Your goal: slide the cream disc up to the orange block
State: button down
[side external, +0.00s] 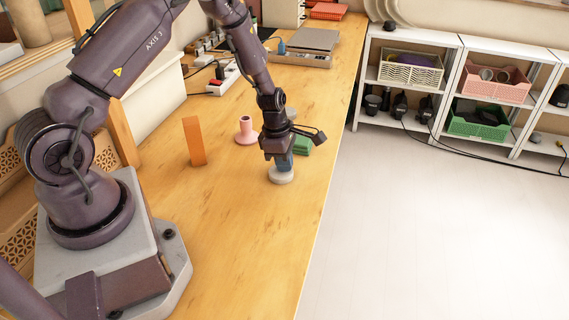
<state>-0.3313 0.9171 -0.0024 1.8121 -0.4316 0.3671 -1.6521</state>
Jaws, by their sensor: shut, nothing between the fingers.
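The cream disc (281,177) lies flat on the wooden table near its right edge. My gripper (282,166) is shut, pointing down right at the disc's top; I cannot tell whether the fingertips touch it. The fingers cover part of the disc. The orange block (194,141) stands upright on the table to the left of the disc, a clear gap away.
A pink vase-shaped piece (246,132) stands between the block and my gripper, slightly farther back. A green block (302,144) sits just behind my gripper on the right. The wooden table (235,220) is bare in front. Its right edge is close to the disc.

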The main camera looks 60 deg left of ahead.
aim_at(242, 169)
jog(key=shift+f, duration=0.35)
jog(key=shift+w, duration=0.1)
jog(key=s+a, duration=0.8)
jog(key=s, duration=0.1)
jog(key=shift+w+r, duration=0.15)
jog(key=shift+r, duration=0.75)
notch_tip(242, 169, up, 12)
jog(key=s+a, duration=0.1)
jog(key=shift+s+a, duration=0.3)
jog(key=shift+s, duration=0.05)
jog(key=shift+f, duration=0.1)
